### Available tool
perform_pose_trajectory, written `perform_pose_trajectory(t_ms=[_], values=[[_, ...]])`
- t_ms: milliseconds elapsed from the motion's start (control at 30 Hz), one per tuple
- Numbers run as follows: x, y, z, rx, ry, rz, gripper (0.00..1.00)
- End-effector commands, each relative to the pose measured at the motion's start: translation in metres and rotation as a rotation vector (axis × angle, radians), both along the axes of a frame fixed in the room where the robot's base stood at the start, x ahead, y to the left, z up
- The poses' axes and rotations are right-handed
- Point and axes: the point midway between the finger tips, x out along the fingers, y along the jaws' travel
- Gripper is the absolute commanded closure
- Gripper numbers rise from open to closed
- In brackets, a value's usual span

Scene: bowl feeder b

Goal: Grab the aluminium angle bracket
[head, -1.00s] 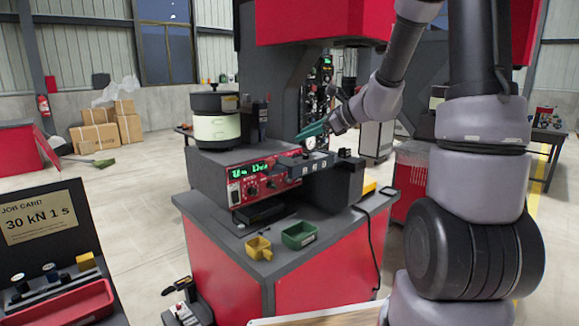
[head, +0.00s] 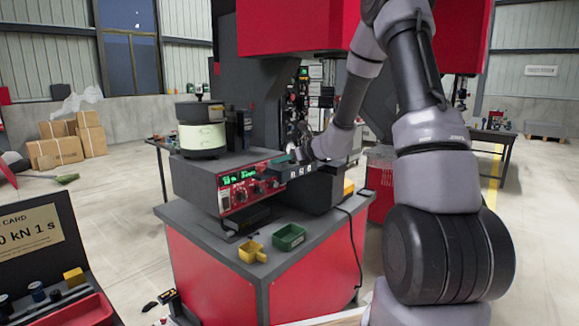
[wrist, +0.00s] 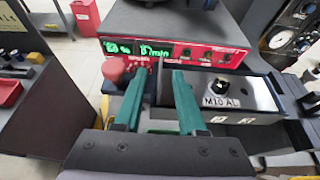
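My gripper (wrist: 160,76) has two green fingers, apart with nothing visible held between them. In the head view my gripper (head: 288,160) is low at the front of the feeder unit, partly hidden by my wrist. In the wrist view a bright silver metal plate (wrist: 251,92) lies in a dark tray (wrist: 282,116), right of the fingers and apart from them. A dark round part stands on it, and a label reads M10 AL. I cannot tell for sure whether this plate is the aluminium angle bracket. No other bracket is clear to me.
A red control panel (wrist: 190,52) with a green display stands just beyond the fingers. A red knob (wrist: 113,70) is close left of them. On the bench (head: 215,225) are a yellow bin (head: 252,252) and a green bin (head: 289,237). The bowl feeder (head: 201,138) stands at the back.

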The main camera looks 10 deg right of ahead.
Motion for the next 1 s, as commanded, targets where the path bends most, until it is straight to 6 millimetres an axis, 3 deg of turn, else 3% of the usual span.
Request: perform_pose_trajectory(t_ms=[233, 533, 567, 600, 667, 1000], values=[[0.026, 0.019, -0.018, 0.001, 0.001, 0.001, 0.60], [0.031, 0.022, -0.020, 0.000, 0.000, 0.001, 0.60], [0.031, 0.022, -0.020, 0.000, 0.000, 0.001, 0.64], [0.031, 0.022, -0.020, 0.000, 0.000, 0.001, 0.79], [0.031, 0.022, -0.020, 0.000, 0.000, 0.001, 1.00], [0.031, 0.022, -0.020, 0.000, 0.000, 0.001, 1.00]])
